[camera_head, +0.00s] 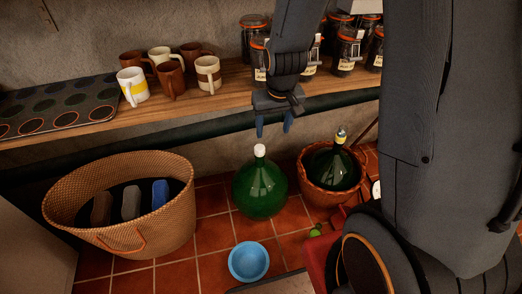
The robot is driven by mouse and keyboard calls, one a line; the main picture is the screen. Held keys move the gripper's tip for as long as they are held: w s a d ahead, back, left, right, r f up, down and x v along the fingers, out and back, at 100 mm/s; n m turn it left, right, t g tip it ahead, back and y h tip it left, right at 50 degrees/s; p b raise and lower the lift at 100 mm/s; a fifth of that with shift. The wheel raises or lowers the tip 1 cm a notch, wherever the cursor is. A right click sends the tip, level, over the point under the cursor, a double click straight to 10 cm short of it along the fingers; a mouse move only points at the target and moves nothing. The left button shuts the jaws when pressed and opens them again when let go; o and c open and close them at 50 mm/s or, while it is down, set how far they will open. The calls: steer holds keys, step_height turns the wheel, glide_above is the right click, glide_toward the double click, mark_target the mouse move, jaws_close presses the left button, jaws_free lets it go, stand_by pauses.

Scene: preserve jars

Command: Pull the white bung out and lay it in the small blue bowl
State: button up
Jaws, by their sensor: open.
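The white bung (260,150) sits in the neck of a round green glass bottle (260,190) that stands on the tiled floor. The small blue bowl (248,262) is on the floor in front of the bottle, and it looks empty. My gripper (273,131) points down with its two blue fingers apart. It appears above the bung, with nothing between the fingers. From this one view I cannot tell how far in depth it is from the bung.
A large wicker basket (75,213) holding several dark and blue items stands left. A second bottle (333,167) in a wicker holder (312,190) stands right of the green one. Mugs (171,80), a muffin tray (60,104) and dark jars (346,52) are on the wooden shelf (225,96).

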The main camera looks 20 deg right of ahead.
steer(key=t+b, duration=0.2)
steer(key=b, duration=0.6)
glide_toward(260, 149)
steer(key=x, duration=0.2)
steer(key=shift+b+x, duration=1.1)
steer(key=shift+x, duration=2.8)
steer(key=shift+c, duration=0.3)
steer(key=c, duration=1.2)
